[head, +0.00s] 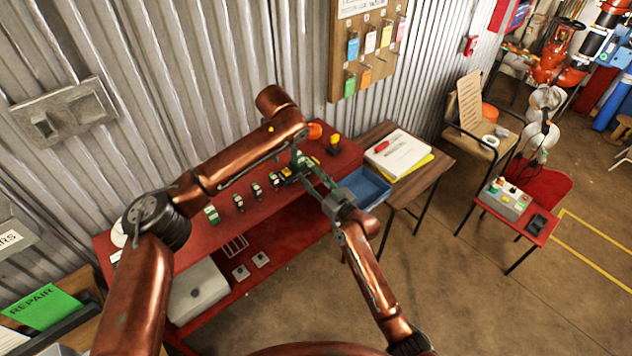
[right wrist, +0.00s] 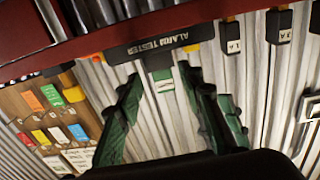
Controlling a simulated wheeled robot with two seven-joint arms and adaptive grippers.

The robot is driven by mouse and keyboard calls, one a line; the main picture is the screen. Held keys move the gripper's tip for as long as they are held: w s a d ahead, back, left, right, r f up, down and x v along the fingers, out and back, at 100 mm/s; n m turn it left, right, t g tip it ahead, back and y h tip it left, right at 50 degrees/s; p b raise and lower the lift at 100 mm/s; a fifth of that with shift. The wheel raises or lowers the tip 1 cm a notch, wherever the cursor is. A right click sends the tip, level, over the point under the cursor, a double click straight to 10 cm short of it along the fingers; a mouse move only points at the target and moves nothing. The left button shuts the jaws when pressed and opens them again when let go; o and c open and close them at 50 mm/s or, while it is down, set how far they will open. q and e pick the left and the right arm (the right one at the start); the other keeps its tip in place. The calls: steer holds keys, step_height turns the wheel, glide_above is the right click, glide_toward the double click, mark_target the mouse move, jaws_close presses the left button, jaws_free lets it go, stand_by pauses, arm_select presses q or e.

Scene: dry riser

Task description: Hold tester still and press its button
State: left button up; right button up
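The alarm tester (right wrist: 150,43) is a dark block lettered "ALARM TESTER", upside down in the right wrist view. A small green and white piece (right wrist: 162,82) shows directly below it in that picture. My right gripper (right wrist: 165,85) has its green fingers spread, with the tester just beyond the tips; I see no clear grip on it. In the head view my right gripper (head: 312,178) is over the red bench (head: 165,240). My left gripper (head: 298,158) is close beside it, pointing down; its fingers are too small and overlapped to read. The tester's button is not clearly visible.
Several small labelled devices (head: 239,202) stand in a row on the bench. A yellow-topped item (head: 334,142) and a blue tray (head: 368,187) are close to the grippers. A wooden side table (head: 430,177) holds papers. A tag board (head: 340,75) hangs on the wall.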

mark_target(302, 167)
steer(key=shift+x, duration=2.4)
steer(key=shift+c, duration=0.5)
jaws_close()
arm_select(q)
jaws_close()
